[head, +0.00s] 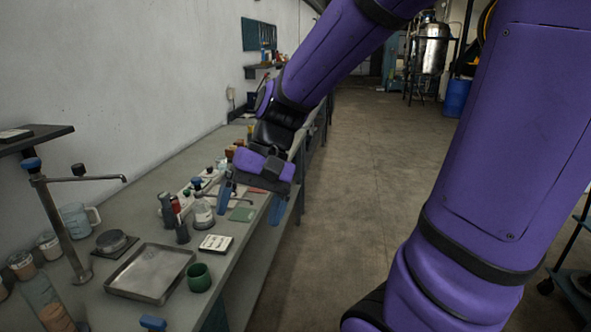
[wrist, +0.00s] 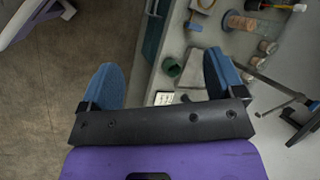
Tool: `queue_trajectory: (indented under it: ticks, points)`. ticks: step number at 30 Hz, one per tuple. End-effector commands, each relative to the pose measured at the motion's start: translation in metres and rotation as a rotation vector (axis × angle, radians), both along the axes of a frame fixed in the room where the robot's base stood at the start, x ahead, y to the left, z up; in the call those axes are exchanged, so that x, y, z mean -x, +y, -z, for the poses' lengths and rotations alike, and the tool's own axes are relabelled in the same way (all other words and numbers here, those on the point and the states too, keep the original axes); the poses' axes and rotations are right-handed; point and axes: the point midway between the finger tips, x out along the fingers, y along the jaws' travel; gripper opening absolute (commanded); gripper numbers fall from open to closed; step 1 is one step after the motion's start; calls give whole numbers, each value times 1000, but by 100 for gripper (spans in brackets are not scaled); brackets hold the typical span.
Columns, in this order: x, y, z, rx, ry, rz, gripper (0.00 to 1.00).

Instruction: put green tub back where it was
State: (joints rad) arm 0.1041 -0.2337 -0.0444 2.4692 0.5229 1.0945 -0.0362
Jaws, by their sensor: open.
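The green tub (head: 199,278) stands upright on the workbench, just right of the metal tray's near corner and close to the bench's front edge. It also shows in the wrist view (wrist: 173,67), between my fingers in the picture but well beyond them. My gripper (head: 250,205) is open and empty, raised over the bench farther along from the tub. Its two blue fingers also show spread wide in the wrist view (wrist: 160,80). A flat green square (head: 242,214) lies on the bench near the fingers.
A metal tray (head: 126,292) lies left of the tub. A white keypad-like card (head: 216,243), a clear bottle (head: 203,214) and dark bottles (head: 181,232) stand beyond it. A tap-like post (head: 60,225) rises at left.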

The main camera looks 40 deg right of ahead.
Motion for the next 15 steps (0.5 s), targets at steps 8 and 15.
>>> queue_trajectory:
  ticks: [8, 15]
  points:
    - [38, -16, -40, 265, -283, -157, 88]
    - [63, -30, -70, 465, -500, -246, 88]
